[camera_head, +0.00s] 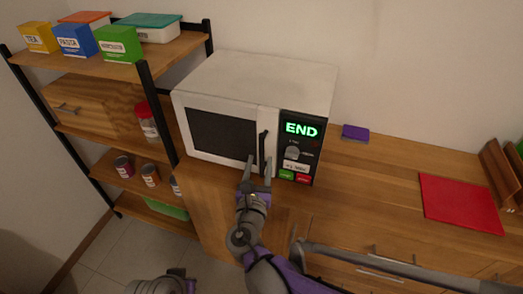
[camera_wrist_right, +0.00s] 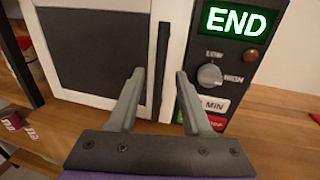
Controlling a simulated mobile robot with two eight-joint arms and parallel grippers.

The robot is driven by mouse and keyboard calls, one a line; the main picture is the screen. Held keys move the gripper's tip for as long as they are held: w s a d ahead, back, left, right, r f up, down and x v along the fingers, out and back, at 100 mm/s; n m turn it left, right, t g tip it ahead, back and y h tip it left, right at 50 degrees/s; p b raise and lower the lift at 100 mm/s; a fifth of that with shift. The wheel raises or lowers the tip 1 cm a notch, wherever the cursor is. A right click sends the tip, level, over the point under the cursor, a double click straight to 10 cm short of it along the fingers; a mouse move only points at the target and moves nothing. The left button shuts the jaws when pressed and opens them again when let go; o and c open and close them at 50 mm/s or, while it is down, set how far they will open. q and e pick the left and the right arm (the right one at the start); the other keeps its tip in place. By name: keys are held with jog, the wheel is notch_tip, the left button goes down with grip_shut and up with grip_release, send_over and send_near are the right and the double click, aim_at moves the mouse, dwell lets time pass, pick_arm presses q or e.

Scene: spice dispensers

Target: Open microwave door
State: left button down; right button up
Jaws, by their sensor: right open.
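The white microwave (camera_head: 250,80) stands on the wooden counter with its door (camera_head: 220,132) shut. The door has a dark window and a black vertical handle (camera_head: 264,147) at its right edge. In the right wrist view the handle (camera_wrist_right: 161,62) lies between the two fingers in the picture. My right gripper (camera_head: 259,167) is open at the lower part of the handle, one finger on each side. I cannot tell whether the fingers touch it. The display (camera_head: 300,129) reads END. Only a piece of my left arm shows at the bottom edge; its fingers are out of view.
A shelf unit (camera_head: 160,110) with boxes, jars and cans stands close to the left of the microwave. A purple sponge-like block (camera_head: 355,132) and a red board (camera_head: 459,202) lie on the counter (camera_head: 385,180) to the right. The floor shows at lower left.

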aim_at(261, 153)
jog(key=w, duration=0.5)
jog(key=shift+w+d, duration=0.2)
jog(key=shift+d, duration=0.15)
grip_shut()
dwell(1.1)
